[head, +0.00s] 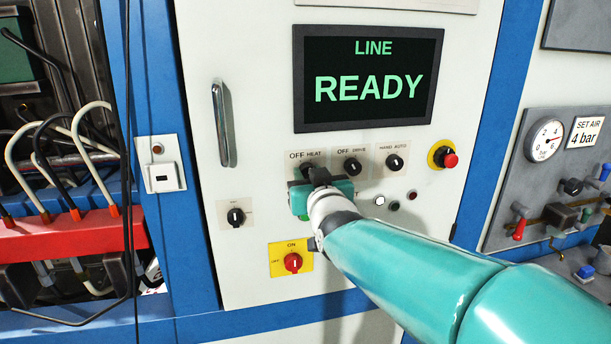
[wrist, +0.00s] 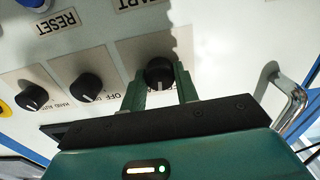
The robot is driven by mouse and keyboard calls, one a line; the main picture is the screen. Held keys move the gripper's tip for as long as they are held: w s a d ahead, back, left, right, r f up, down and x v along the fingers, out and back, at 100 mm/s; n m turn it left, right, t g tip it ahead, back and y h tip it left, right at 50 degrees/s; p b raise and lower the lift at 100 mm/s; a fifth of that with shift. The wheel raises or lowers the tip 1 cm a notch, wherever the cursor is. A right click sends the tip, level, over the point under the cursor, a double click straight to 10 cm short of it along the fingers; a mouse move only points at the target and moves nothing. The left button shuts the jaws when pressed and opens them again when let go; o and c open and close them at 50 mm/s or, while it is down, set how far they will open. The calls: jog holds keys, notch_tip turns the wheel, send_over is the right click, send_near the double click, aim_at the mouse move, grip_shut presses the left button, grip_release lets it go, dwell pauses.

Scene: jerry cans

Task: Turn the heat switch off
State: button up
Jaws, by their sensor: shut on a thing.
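The heat switch is a round black knob (wrist: 159,72) on a grey plate, under the "OFF HEAT" label (head: 305,155) in the head view. My gripper (head: 312,174) reaches the panel there and largely hides the knob in the head view. In the wrist view, which is turned about upside down, the two green fingers of my gripper (wrist: 161,84) are closed on the knob, one on each side. The knob's exact pointer angle is hard to read.
The drive knob (head: 352,166) and hand/auto knob (head: 394,163) sit to the right, near the red emergency button (head: 448,159). A red main switch (head: 293,262) is below. The screen (head: 368,78) above reads "LINE READY". A door handle (head: 223,123) stands out at left.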

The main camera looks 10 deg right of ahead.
jog(key=n, duration=0.7)
jog(key=shift+n, duration=0.4)
dwell(0.3)
jog(key=o, duration=1)
jog(key=shift+c, duration=0.2)
jog(key=shift+s, duration=0.1)
jog(key=s, duration=1.3)
jog(key=shift+s, duration=0.35)
